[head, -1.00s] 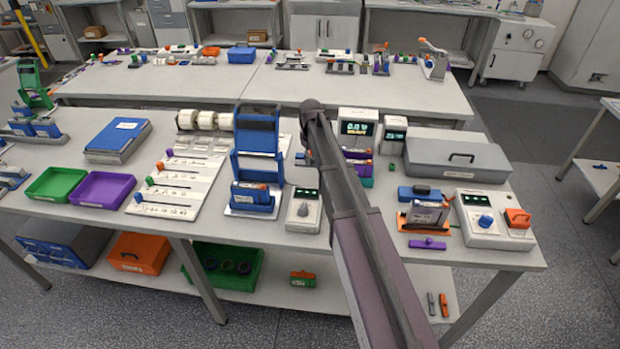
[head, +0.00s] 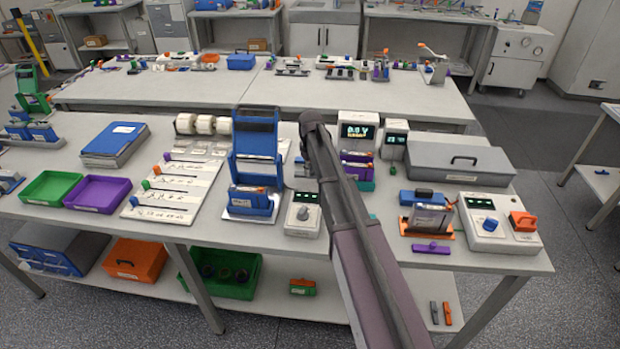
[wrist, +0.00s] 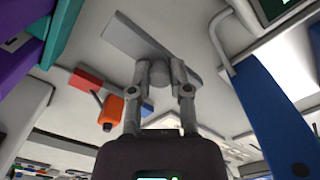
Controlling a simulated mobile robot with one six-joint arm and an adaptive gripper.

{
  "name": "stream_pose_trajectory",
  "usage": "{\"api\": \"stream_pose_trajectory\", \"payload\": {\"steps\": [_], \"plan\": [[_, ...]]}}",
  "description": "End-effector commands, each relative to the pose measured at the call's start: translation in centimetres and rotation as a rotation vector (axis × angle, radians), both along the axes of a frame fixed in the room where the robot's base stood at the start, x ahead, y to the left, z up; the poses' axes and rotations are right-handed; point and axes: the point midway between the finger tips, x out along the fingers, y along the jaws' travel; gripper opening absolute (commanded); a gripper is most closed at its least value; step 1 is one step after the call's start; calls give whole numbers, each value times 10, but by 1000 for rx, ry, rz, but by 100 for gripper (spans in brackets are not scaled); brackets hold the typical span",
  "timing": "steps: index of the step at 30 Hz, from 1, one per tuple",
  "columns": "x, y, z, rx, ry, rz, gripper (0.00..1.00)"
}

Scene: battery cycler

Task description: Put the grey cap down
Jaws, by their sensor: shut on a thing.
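In the head view my own arm covers most of the gripper and the cap, just right of the blue stand (head: 256,150).
A meter with a lit display (head: 359,130) stands behind my arm, over purple and green parts. A small box with a knob (head: 303,213) is in front. A grey case (head: 460,162) lies right. Green (head: 52,202) and purple (head: 96,208) trays sit left.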

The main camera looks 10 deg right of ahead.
Motion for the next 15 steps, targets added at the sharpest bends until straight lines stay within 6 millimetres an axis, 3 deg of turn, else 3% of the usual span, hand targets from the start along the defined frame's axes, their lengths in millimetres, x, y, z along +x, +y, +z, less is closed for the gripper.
{"api": "stream_pose_trajectory", "payload": {"steps": [9,15], "plan": [[0,0,-28,0,0,0,0],[0,1,-33,0,0,1,0]]}}
